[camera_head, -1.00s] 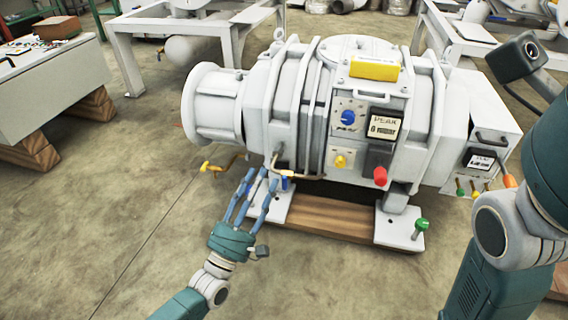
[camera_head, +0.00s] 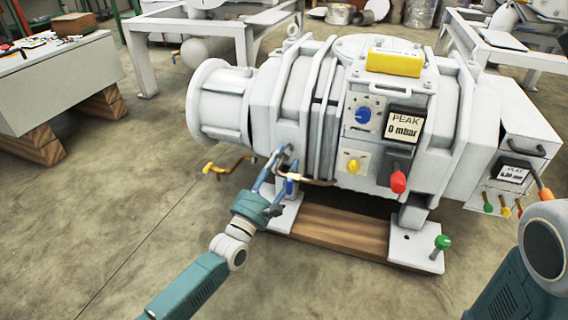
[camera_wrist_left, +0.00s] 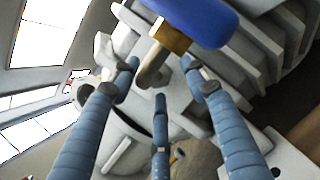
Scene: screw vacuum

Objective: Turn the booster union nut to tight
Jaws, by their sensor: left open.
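The pump is a large grey-white machine (camera_head: 300,110). At its lower left a thin brass pipe (camera_head: 318,182) carries a blue piece (camera_head: 290,187). In the left wrist view the blue piece (camera_wrist_left: 195,15) is a rounded cylinder above a brass collar (camera_wrist_left: 170,36) and a bent pipe (camera_wrist_left: 153,72). I cannot tell which of these parts is the union nut. My left gripper (camera_head: 278,160) is open beside the pipe, its blue fingers pointing up at the machine.
A yellow-handled valve (camera_head: 210,168) sticks out left of the gripper. A red knob (camera_head: 398,182) and a green knob (camera_head: 442,242) are to the right. The pump stands on a wooden beam (camera_head: 330,228). My right arm shows at the lower right.

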